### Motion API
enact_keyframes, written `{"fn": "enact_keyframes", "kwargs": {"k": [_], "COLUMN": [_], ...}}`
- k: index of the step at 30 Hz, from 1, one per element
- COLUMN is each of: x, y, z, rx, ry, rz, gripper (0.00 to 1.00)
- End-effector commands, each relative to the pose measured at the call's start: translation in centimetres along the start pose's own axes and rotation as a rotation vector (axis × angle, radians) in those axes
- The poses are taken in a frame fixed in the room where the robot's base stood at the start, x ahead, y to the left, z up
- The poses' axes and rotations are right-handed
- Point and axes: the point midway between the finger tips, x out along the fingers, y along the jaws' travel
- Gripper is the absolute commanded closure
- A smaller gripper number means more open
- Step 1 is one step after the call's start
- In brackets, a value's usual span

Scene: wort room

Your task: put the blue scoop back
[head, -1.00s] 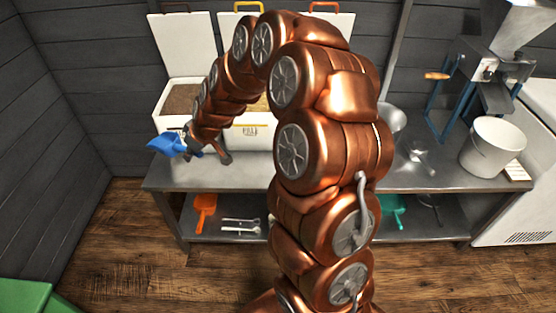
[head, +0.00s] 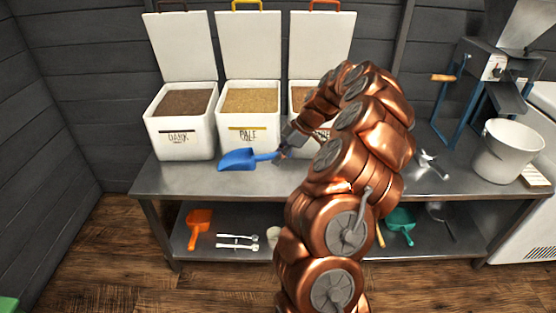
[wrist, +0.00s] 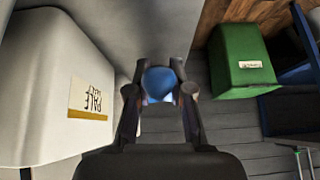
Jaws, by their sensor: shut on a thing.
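The blue scoop (head: 238,160) is in front of the white bin labelled PALE (head: 248,137), its bowl pointing left in the head view. My gripper (head: 283,151) is shut on the scoop's handle end. The wrist view also shows the blue scoop (wrist: 158,82) between the fingers of my gripper (wrist: 159,96). I cannot tell the gap between scoop and steel bench (head: 190,180). The PALE bin (wrist: 50,95) stands at the left in the wrist view.
The DARK bin (head: 180,145) stands left; a third bin (head: 303,95) is partly hidden by my arm. The lower shelf (head: 205,250) holds an orange scoop (head: 199,226), white spoons (head: 238,241) and a teal scoop (head: 400,222). A white bucket (head: 507,150) stands right.

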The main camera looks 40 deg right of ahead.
Motion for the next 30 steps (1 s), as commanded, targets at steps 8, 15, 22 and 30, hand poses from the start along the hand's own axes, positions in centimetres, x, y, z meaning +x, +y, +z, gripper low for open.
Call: {"fn": "enact_keyframes", "kwargs": {"k": [8, 15, 22, 30], "x": [0.8, 2.3, 3.9, 5.3], "y": [-0.1, 0.0, 0.0, 0.1], "z": [0.5, 1.4, 2.5, 3.3], "rx": [-0.001, 0.001, 0.002, 0.001], "ry": [0.0, 0.0, -0.001, 0.001], "rz": [-0.003, -0.003, -0.002, -0.002], "gripper": [1.0, 1.0, 1.0, 1.0]}}
